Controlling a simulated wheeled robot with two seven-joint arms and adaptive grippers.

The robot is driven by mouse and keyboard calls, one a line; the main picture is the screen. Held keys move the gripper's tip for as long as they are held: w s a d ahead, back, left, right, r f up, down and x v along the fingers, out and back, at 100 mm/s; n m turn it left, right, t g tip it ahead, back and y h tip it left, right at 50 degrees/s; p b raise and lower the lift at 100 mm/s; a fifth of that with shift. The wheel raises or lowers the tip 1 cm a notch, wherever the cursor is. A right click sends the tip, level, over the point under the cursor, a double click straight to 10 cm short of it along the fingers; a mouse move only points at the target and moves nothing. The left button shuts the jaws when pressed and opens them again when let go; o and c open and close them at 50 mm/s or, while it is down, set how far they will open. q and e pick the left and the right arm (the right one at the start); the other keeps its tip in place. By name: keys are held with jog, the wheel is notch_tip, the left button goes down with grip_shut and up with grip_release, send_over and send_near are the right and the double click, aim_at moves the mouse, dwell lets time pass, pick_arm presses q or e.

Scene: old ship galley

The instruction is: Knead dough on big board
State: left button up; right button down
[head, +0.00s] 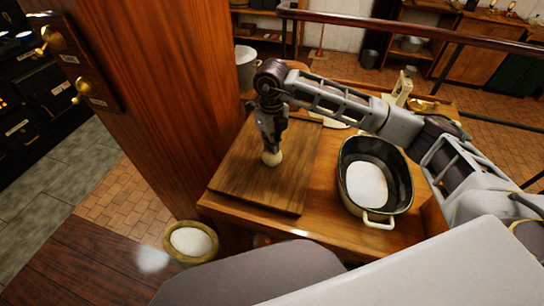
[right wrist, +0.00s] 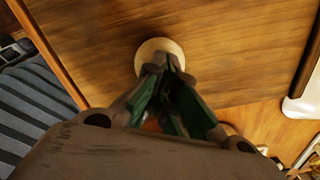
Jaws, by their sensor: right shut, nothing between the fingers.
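The big board (head: 237,183) lies on a wooden table in the head view, and it fills much of the right wrist view (right wrist: 225,60). A small pale round lump of dough (head: 271,159) sits on the board. It also shows in the right wrist view (right wrist: 160,46), partly hidden behind my fingers. My right gripper (head: 270,148) points down over the dough with its fingers shut and empty. Its fingertips (right wrist: 168,62) are at the dough, and they look to be touching it or just above it. My left gripper is not in view.
A dark oval pan (head: 377,216) with a white filling stands right of the board, close under my right arm. A bowl of white powder (head: 191,242) stands at the lower left. A wooden post rises left of the table. The board around the dough is clear.

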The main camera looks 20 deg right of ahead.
jog(key=shift+s+f+b, duration=0.2)
jog(key=shift+f+b, duration=0.1)
jog(key=shift+f, duration=0.15)
dwell(1.2)
jog(key=shift+r, duration=0.15)
jog(key=shift+w+r, duration=0.1)
jog(key=shift+r, duration=0.65)
jog(key=shift+w, duration=0.1)
jog(key=shift+f, duration=0.55)
jog(key=shift+s+f+b, duration=0.2)
jog(key=shift+f+b, duration=0.15)
jog(key=shift+b, duration=0.2)
dwell(1.5)
jog(key=shift+r, duration=0.1)
jog(key=shift+w+d+r, duration=0.1)
jog(key=shift+r, duration=0.45)
